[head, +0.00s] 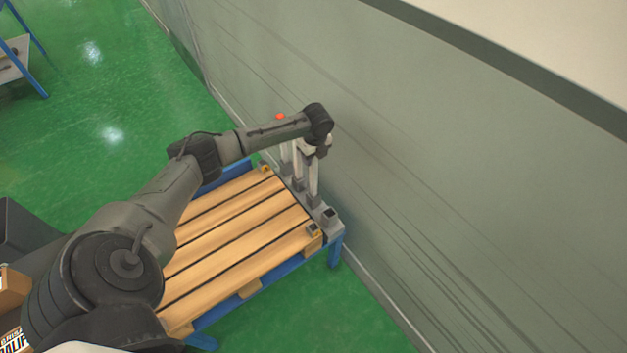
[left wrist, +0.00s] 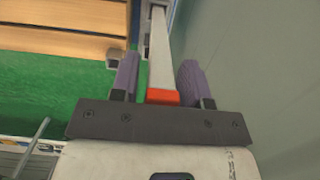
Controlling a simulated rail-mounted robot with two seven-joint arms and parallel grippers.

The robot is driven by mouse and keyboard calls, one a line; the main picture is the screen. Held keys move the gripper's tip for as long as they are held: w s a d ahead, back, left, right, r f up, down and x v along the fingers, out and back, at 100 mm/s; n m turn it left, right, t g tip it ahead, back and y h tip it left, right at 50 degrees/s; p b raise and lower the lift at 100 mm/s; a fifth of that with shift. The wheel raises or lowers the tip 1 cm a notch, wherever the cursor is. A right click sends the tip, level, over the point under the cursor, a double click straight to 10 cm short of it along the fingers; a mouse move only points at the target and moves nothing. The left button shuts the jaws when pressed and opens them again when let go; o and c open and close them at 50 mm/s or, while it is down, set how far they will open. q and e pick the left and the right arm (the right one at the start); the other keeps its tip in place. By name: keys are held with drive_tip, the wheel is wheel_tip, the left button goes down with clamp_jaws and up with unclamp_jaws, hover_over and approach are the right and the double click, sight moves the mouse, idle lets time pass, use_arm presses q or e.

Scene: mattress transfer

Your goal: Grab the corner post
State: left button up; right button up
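A pale corner post (head: 313,178) with a red end stands on the far end of the pallet stand, beside the wall. In the left wrist view the post (left wrist: 159,50) runs up between my two purple-grey fingers, with its red end (left wrist: 163,97) close to the gripper's base. My left gripper (left wrist: 158,75) is open around the post. A gap shows on the post's left; the right finger is nearer to it. In the head view my left gripper (head: 318,148) hangs over the post, and its fingers are hard to make out. My right gripper is not in view.
A wooden pallet (head: 240,225) rests on a blue stand (head: 334,250). Another red post end (head: 280,116) shows behind my left arm. The grey wall (head: 450,170) is close on the right. Green floor (head: 320,310) is clear in front.

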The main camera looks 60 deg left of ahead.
use_arm(q)
clamp_jaws()
idle(0.4)
